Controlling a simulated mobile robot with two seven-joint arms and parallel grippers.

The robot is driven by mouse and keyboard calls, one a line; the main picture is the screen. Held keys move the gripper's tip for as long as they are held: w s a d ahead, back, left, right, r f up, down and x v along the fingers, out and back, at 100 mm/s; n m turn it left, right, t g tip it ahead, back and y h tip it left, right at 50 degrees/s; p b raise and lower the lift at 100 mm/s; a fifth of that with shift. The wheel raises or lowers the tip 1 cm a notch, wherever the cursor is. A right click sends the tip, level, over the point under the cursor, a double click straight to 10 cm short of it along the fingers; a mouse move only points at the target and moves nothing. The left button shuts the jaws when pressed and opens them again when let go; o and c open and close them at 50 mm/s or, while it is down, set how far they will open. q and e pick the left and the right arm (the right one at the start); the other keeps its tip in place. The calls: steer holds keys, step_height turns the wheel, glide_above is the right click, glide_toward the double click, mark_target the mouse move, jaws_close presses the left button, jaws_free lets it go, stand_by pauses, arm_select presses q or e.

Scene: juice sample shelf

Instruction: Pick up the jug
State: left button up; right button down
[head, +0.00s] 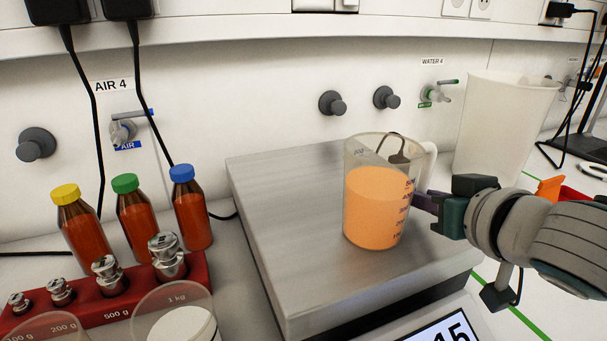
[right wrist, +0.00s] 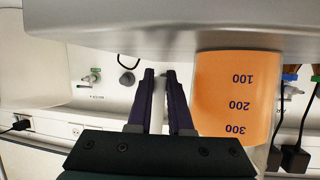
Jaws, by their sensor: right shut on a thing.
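The jug (head: 375,205) is clear with a pale handle, printed graduations and orange liquid inside. It is upright over the metal plate of the scale (head: 285,215); I cannot tell whether its base touches the plate. It also shows upside down in the right wrist view (right wrist: 232,105). My right gripper (head: 420,202) is at the jug's right side, below the visible top of the handle, and is shut on the jug. My left gripper is not in view.
A white cup (head: 502,130) stands behind my right gripper. Bottles with yellow, green and blue caps (head: 190,215) and a red weight rack (head: 190,285) are at the left. A wall with taps (head: 387,97) is behind. The scale's left plate area is clear.

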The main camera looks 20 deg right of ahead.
steer(key=shift+r, duration=0.25)
stand_by(0.7)
step_height(320, 180, up, 20)
steer(key=p, duration=0.3)
steer(key=shift+p, duration=0.4)
steer(key=shift+f, duration=0.15)
steer(key=c, duration=1.3)
jaws_free()
jaws_close()
